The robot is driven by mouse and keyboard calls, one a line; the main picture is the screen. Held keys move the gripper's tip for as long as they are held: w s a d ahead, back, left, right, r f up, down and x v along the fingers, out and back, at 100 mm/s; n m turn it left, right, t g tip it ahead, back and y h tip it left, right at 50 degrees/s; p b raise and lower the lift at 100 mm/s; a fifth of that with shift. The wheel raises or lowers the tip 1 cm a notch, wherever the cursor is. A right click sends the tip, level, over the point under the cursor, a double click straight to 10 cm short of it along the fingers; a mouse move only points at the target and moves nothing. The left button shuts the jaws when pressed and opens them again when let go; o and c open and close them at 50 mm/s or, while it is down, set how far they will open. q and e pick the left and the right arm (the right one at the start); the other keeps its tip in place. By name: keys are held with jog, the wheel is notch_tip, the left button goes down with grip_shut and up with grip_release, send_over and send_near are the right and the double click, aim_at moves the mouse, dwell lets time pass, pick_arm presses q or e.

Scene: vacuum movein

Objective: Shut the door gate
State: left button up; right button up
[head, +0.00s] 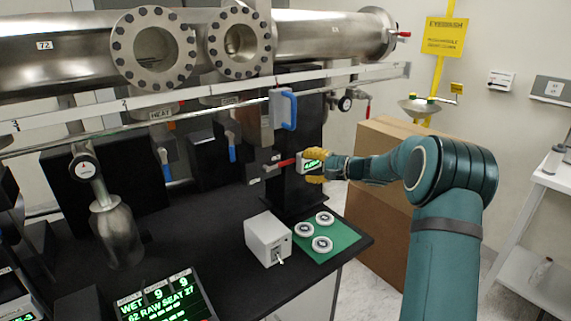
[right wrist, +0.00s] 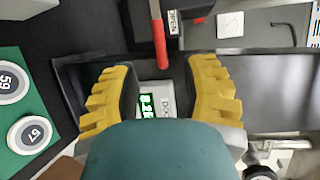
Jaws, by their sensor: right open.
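The door gate's red lever handle (head: 285,163) sticks out sideways from the black column, left of a small white box with a green display (head: 313,155). In the right wrist view the red handle (right wrist: 159,45) points down the picture beside an "OPEN" label (right wrist: 173,20). The display box, marked "DOO…" (right wrist: 165,108), shows partly between the fingers. My right gripper (head: 315,167) is open, its yellow fingers in front of the display box. In the right wrist view the gripper (right wrist: 160,88) has the handle's tip just beyond and between its fingertips, with no clear contact. My left gripper is out of view.
A steel chamber (head: 325,35) and a long rail run above the black bench (head: 200,220). A blue handle (head: 290,110) is above the red one. A white switch box (head: 267,238) and a green mat (head: 345,237) with round discs lie below. A cardboard box (head: 375,220) stands behind my right arm.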

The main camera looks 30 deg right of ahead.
aim_at(288, 163)
jog(key=x, duration=0.8)
grip_shut()
